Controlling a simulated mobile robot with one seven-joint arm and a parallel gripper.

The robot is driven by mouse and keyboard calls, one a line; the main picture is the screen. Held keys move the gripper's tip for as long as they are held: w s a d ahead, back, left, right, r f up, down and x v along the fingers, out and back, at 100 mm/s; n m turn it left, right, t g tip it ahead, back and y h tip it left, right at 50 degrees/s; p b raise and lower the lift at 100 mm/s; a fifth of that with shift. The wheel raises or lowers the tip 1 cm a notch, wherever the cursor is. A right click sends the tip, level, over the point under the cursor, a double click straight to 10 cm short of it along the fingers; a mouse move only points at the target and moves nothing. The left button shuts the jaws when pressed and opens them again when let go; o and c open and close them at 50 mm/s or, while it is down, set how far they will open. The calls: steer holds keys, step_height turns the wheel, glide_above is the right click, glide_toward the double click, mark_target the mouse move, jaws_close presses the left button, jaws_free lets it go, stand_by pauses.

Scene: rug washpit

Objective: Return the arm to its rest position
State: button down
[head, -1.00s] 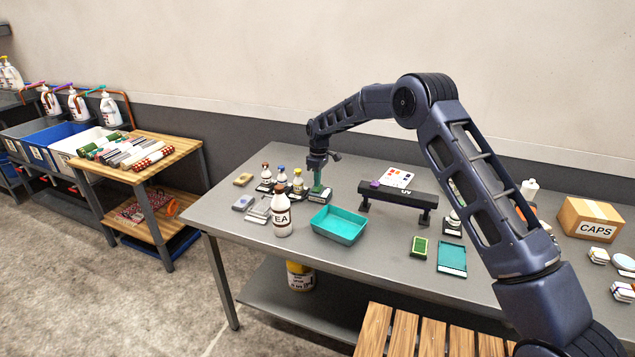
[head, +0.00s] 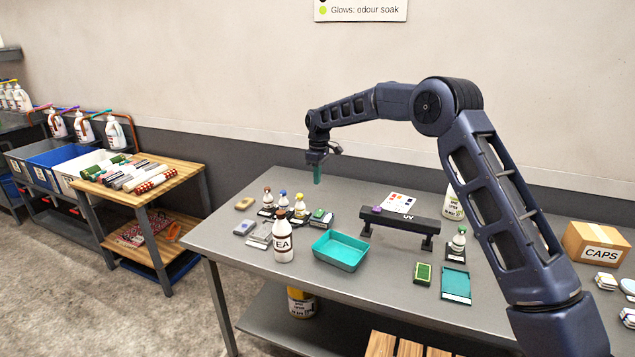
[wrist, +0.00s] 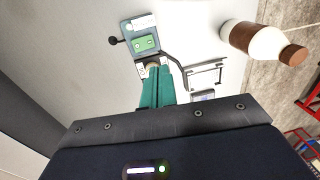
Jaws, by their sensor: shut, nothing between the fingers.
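My gripper (head: 317,174) is shut and empty, its green fingers pointing down above the back left part of the grey table (head: 226,238). It hangs clear of the small bottles and the dark block with a green top (head: 320,217) below it. In the wrist view the green fingers (wrist: 155,92) are together, and the block with the green top (wrist: 146,43) shows past their tips. My arm is bent, with its elbow high over the right part of the table.
A white EA bottle (head: 284,243), a teal tray (head: 340,250) and a black UV bench (head: 408,219) stand on the table. A CAPS box (head: 597,244) is at the right. A wooden-topped cart (head: 180,172) stands to the left.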

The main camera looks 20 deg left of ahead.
stand_by(0.4)
steer(key=d+r+m+t, duration=0.1)
steer(key=d+r+m, duration=0.1)
steer(key=d+r, duration=0.55)
steer(key=w+d+r+m, duration=0.15)
steer(key=d+r, duration=0.25)
steer(key=d, duration=0.7)
steer(key=d+r+m+t, duration=0.1)
steer(key=d+r+m, duration=0.1)
steer(key=d+r, duration=0.6)
steer(key=s+d+r+m, duration=0.1)
steer(key=s+d+m, duration=0.15)
steer(key=d, duration=0.45)
steer(key=s+d+r+m+t, duration=0.1)
steer(key=s+d, duration=0.2)
steer(key=d, duration=0.4)
steer(key=s+d+r+m, duration=0.1)
steer(key=s+d+r, duration=0.15)
steer(key=d, duration=0.45)
steer(key=s+d+f+m+t, duration=0.1)
steer(key=s+d+f+m, duration=0.3)
steer(key=s+d, duration=0.6)
steer(key=s+d+f+m+t, duration=0.1)
steer(key=s+d+f+m, duration=0.3)
steer(key=s+d, duration=0.5)
steer(key=s, duration=0.5)
steer(key=shift+s+d+t, duration=0.3)
steer(key=shift+d+t, duration=0.05)
steer(key=shift+t, duration=0.05)
